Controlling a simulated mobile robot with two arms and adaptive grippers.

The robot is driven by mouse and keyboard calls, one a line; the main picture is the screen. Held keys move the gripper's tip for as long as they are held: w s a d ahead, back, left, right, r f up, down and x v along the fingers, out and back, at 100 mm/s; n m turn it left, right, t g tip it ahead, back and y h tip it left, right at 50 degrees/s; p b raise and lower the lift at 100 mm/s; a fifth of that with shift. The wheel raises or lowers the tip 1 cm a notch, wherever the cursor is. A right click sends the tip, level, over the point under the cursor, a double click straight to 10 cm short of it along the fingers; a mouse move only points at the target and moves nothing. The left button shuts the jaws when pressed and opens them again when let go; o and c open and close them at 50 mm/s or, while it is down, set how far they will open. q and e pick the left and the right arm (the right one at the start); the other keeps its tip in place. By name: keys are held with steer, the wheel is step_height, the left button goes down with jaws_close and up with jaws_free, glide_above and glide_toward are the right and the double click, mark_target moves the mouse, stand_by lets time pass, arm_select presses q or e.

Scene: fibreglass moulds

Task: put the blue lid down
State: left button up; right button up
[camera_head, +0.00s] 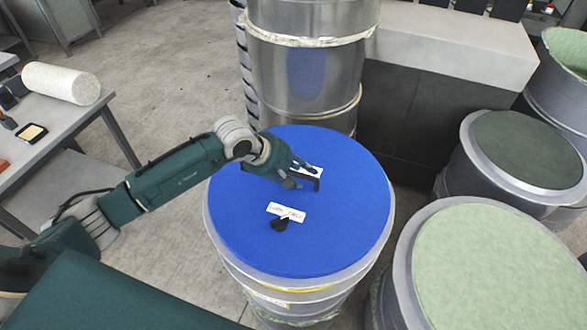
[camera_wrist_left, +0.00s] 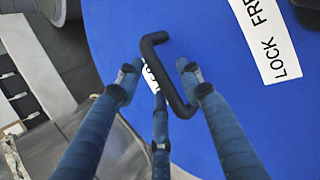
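The round blue lid (camera_head: 335,230) lies flat on top of a metal drum (camera_head: 305,300) in the head view. It fills much of the left wrist view (camera_wrist_left: 270,120). A black bar handle (camera_head: 310,178) stands on the lid beside a white label; it also shows in the left wrist view (camera_wrist_left: 168,75). My left gripper (camera_head: 297,175) is over the lid at this handle. In the left wrist view its fingertips (camera_wrist_left: 160,78) are spread apart with the handle between them. The right finger overlaps the handle, and contact cannot be told. My right gripper is not in view.
A second white label (camera_head: 286,212) and a dark handle (camera_head: 280,225) are on the lid. A tall metal drum (camera_head: 310,75) stands behind. Drums with dark green (camera_head: 528,148) and pale green (camera_head: 490,270) tops stand right. A table (camera_head: 60,120) with a white roll (camera_head: 60,83) is left.

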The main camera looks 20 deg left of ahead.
arm_select(q)
steer(key=b+v, duration=0.4)
steer(key=v, duration=0.7)
steer(key=shift+r, duration=0.3)
steer(key=shift+a, duration=0.15)
steer(key=shift+s, duration=0.1)
